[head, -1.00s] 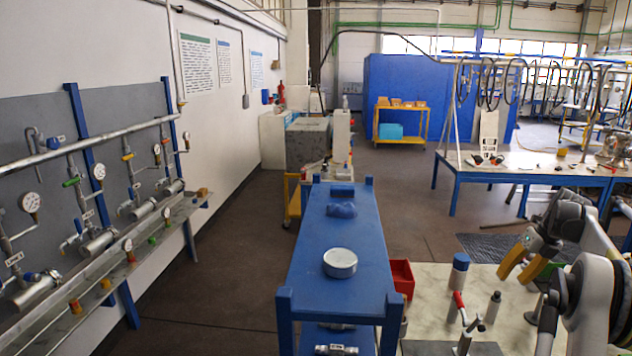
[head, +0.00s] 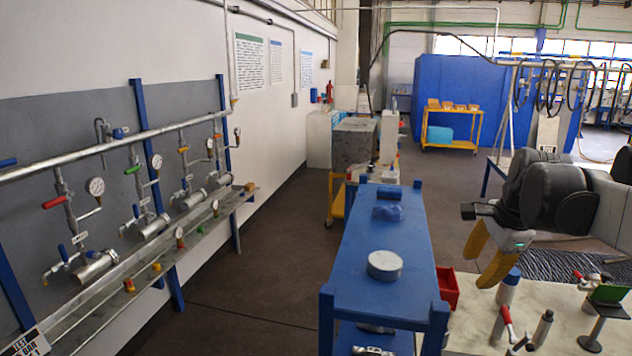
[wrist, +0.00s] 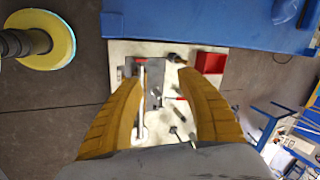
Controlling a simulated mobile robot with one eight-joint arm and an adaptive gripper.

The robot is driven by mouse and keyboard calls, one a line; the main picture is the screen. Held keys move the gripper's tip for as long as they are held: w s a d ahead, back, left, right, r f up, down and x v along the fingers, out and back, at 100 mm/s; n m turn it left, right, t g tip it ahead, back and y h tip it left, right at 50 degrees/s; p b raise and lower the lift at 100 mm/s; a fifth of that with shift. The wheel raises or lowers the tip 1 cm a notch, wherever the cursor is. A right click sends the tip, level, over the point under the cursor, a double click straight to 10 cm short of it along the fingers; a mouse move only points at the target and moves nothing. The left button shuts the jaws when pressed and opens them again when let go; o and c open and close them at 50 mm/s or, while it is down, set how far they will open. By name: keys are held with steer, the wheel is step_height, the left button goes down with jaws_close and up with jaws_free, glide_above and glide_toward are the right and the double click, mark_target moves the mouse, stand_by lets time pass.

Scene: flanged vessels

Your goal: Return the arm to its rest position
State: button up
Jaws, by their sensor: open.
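My gripper (head: 487,254) shows at the right of the head view, with two yellow fingers pointing down and to the left. It is above the marble-topped bench, to the right of the blue trolley. In the wrist view my gripper (wrist: 160,88) has its fingers apart, with nothing held between them. Below the fingers lie the bench top and several small tools. My dark arm links reach in from the right edge of the head view.
The blue trolley (head: 375,320) carries a white round tin (head: 385,265) and blue items. A red bin (head: 448,288) sits beside it. A blue-capped bottle (head: 508,287) and red-handled tools stand on the bench (head: 470,325). A piping rig lines the left wall.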

steer(key=s+a+f+n+t, duration=0.2)
steer(key=s+a+f+n, duration=0.2)
steer(key=s+a+n, duration=0.5)
steer(key=s+a+f+n+t, duration=0.1)
steer(key=s+a+f+n, duration=0.4)
steer(key=s+a+n, duration=0.5)
step_height(320, 180, down, 12)
steer(key=d+m+b, duration=0.1)
steer(key=d+b, duration=0.1)
steer(key=b, duration=1)
steer(key=shift+s+d+r, duration=0.15)
steer(key=shift+s+d, duration=0.1)
steer(key=shift+s, duration=0.1)
